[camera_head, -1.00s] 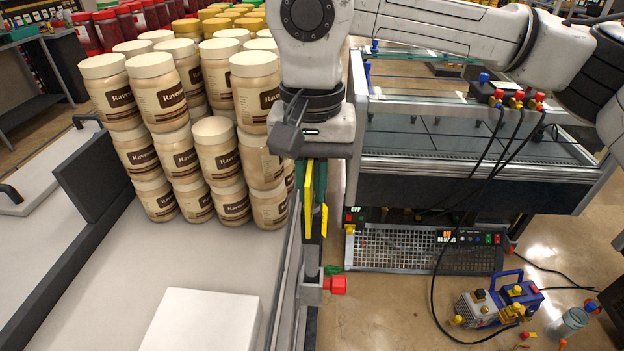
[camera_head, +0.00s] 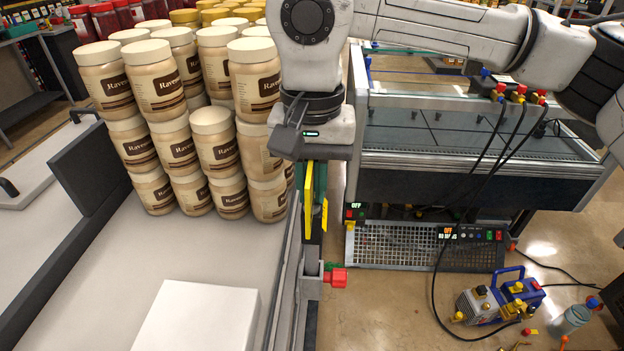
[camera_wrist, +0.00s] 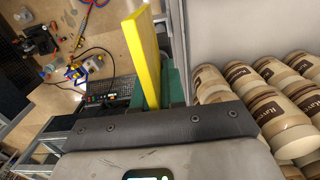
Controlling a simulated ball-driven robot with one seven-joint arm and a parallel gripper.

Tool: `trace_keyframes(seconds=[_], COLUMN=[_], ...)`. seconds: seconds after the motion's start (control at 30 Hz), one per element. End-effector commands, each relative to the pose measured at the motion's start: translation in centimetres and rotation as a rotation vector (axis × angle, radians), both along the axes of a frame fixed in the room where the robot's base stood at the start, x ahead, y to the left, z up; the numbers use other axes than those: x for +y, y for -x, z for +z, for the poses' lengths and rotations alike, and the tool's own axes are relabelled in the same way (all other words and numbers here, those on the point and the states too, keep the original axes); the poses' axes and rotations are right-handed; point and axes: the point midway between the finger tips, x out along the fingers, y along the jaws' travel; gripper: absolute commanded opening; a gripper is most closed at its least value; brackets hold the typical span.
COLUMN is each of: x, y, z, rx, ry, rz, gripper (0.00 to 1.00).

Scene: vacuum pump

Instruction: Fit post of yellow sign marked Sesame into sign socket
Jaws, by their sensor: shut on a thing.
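My gripper (camera_head: 314,190) points down at the edge of the grey shelf, right of the stacked jars. It is shut on the yellow sign (camera_head: 309,212), seen nearly edge-on and upright. In the wrist view the sign (camera_wrist: 142,55) also shows edge-on, beside a green finger of my gripper (camera_wrist: 170,86). The Sesame marking cannot be read from here. A grey post (camera_head: 312,259) shows below the sign, reaching down to a grey bracket with a red knob (camera_head: 336,278) on the shelf edge, which looks like the sign socket. Whether the post is inside it I cannot tell.
Stacked Raven jars (camera_head: 190,130) stand close to the left of my gripper. A white box (camera_head: 200,320) lies on the shelf in front. A glass-topped cabinet (camera_head: 475,150) stands right, with a blue pump (camera_head: 500,298) and cables on the floor.

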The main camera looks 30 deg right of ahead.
Motion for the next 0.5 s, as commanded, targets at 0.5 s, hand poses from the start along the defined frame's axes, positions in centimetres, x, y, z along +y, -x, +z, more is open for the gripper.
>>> trace_keyframes(seconds=[0.5], x=[0.0], y=[0.0], z=[-1.3], rx=[0.000], ry=[0.000], rz=[0.000], gripper=[0.00])
